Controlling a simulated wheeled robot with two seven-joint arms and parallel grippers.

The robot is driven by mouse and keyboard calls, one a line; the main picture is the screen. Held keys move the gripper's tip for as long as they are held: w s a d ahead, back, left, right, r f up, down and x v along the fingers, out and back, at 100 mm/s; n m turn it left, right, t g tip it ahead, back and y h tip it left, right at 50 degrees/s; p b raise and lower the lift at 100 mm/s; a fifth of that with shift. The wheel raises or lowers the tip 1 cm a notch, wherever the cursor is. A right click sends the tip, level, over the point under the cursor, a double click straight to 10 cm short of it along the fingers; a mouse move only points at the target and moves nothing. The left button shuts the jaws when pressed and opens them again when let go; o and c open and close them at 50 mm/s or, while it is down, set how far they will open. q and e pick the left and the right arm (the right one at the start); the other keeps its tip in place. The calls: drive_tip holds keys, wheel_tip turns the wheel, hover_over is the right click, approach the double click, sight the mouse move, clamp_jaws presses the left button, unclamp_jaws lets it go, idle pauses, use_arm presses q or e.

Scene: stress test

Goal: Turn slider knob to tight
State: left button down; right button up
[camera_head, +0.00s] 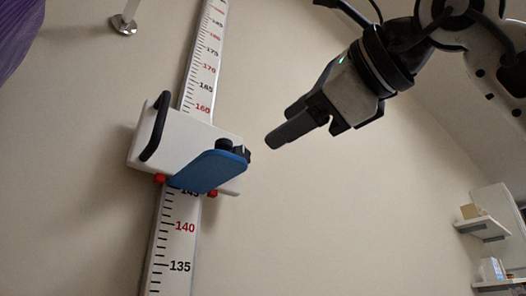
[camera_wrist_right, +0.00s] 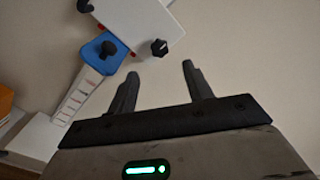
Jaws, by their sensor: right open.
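A white slider (camera_head: 180,138) sits on an upright measuring scale (camera_head: 183,226), with a black handle (camera_head: 156,126) and a blue headpiece (camera_head: 208,173). Two dark knobs show at its right end: one (camera_head: 224,144) by the blue piece and one (camera_head: 243,153) at the edge. The right wrist view shows a lobed black knob (camera_wrist_right: 159,47) on the white slider and another knob (camera_wrist_right: 108,48) on the blue headpiece. I cannot read a tight mark. My right gripper (camera_head: 284,127) is open and empty, to the right of the slider and apart from it. My left gripper is not in view.
The scale stands against a plain beige wall (camera_head: 330,220). A metal wall fitting (camera_head: 124,24) is at the upper left. Small shelves (camera_head: 484,228) hold items at the far right. The space between my right gripper and the slider is clear.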

drive_tip(key=v, duration=0.5)
drive_tip(key=shift+s+d, duration=0.25)
drive_tip(key=shift+s, duration=0.1)
